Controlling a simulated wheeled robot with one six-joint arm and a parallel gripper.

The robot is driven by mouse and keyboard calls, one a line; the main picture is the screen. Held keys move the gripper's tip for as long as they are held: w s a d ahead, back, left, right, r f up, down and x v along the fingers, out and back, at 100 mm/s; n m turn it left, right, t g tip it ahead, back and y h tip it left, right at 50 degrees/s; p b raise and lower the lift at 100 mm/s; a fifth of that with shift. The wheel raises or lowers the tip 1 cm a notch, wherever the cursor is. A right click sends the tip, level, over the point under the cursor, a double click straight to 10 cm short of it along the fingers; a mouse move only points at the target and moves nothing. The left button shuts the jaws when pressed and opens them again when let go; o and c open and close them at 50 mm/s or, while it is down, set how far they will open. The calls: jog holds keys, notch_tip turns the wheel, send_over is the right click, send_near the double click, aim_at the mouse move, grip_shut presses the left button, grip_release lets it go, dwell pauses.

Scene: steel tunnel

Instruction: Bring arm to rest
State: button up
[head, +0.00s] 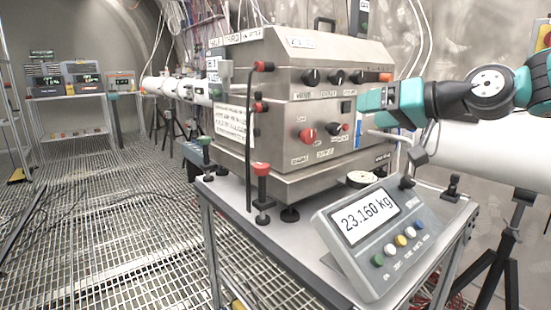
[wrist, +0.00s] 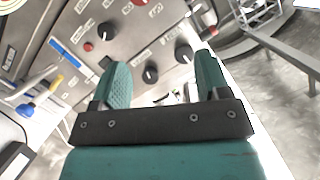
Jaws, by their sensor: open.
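My arm reaches in from the right in the head view. My gripper (head: 368,110) is at the right end of the steel control box (head: 290,110), in front of its panel. In the wrist view my gripper (wrist: 163,80) shows two teal fingers spread apart with nothing held between them. Behind the fingers is the box's panel (wrist: 140,45) with black knobs (wrist: 150,74) and a red knob (wrist: 88,47). I cannot tell whether a finger touches the panel.
The box stands on a metal table (head: 235,205) with a scale display (head: 375,240) reading 23.160 kg. A red-topped post (head: 262,190) stands at the front. A white pipe (head: 480,155) runs behind my arm. Grated floor (head: 110,210) is open on the left.

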jog(key=s+a+f+n+g+h, duration=0.1)
jog(key=s+a+f+g, duration=0.3)
jog(key=s, duration=0.4)
jog(key=s+a+f+n+g+h, duration=0.1)
jog(key=s+a+f+n+g, duration=0.1)
jog(key=s+a+f, duration=0.5)
jog(key=s+d+f+n+g+h, duration=0.1)
jog(key=s+d+f+g+h, duration=0.15)
jog(key=s, duration=0.55)
jog(key=s+d+f+n+g+h, duration=0.15)
jog(key=s+f, duration=0.25)
jog(key=s, duration=0.4)
notch_tip(320, 180, up, 16)
jog(key=m+p, duration=0.1)
jog(key=p, duration=1.5)
jog(key=shift+w+d+r+g+p, duration=0.15)
jog(key=shift+d+r+g+p, duration=0.1)
jog(key=shift+g+p, duration=0.15)
